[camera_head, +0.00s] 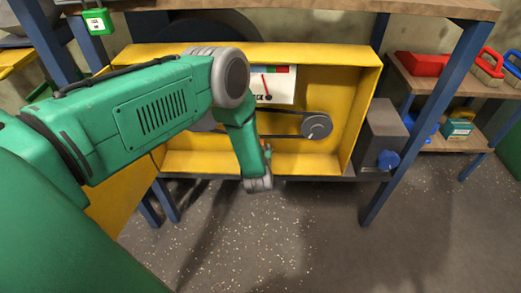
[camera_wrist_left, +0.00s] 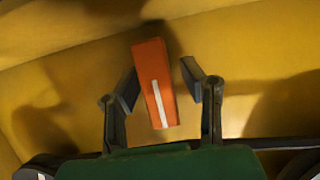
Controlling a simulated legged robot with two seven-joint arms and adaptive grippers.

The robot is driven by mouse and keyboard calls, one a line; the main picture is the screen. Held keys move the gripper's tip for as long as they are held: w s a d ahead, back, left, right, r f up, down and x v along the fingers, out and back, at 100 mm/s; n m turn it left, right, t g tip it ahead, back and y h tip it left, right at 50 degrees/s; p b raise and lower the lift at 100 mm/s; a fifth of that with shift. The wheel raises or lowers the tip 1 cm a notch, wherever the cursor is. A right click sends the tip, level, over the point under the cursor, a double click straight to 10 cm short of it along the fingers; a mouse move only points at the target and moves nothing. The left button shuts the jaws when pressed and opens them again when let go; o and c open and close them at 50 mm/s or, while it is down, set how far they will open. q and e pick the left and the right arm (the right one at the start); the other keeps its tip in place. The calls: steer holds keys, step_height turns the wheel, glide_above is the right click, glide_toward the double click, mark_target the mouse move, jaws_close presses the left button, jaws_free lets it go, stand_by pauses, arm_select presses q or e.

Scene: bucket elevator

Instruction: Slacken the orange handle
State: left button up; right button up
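The orange handle (camera_wrist_left: 154,85), a block with a white stripe down its face, stands against the yellow housing in the left wrist view. My left gripper (camera_wrist_left: 161,78) is open, with one dark finger on each side of the handle. A gap shows on the right, and a narrower one on the left. My right gripper is not in view.
Inside the housing are a gauge (camera_head: 273,84) with a red needle and a belt on a grey pulley (camera_head: 317,125). A grey box (camera_head: 383,128) with a blue knob (camera_head: 388,160) stands to the right. A blue post (camera_head: 425,115) stands beside it. The floor in front is clear.

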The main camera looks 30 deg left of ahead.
arm_select(q)
steer(key=shift+s+d+f, duration=0.1)
steer(key=shift+s+d, duration=0.2)
steer(key=shift+s, duration=0.05)
steer(key=v, duration=1.1)
steer(key=shift+r, duration=0.2)
steer(key=s+d+r+m+g+h+p, duration=0.1)
steer(key=s+r+m+g+h+p, duration=0.1)
steer(key=s, duration=0.8)
steer(key=s+d+r+m+g+h+p, duration=0.1)
steer(key=s+g, duration=0.4)
steer(key=s, duration=0.5)
steer(key=s+d+r+m+g+h+p, duration=0.1)
steer(key=s+r+m+g+h+p, duration=0.2)
steer(key=s, duration=0.7)
steer(key=shift+d+m+g+h+p, duration=0.15)
steer(key=shift+m+g+h+p, duration=0.35)
steer(key=shift+p, duration=0.55)
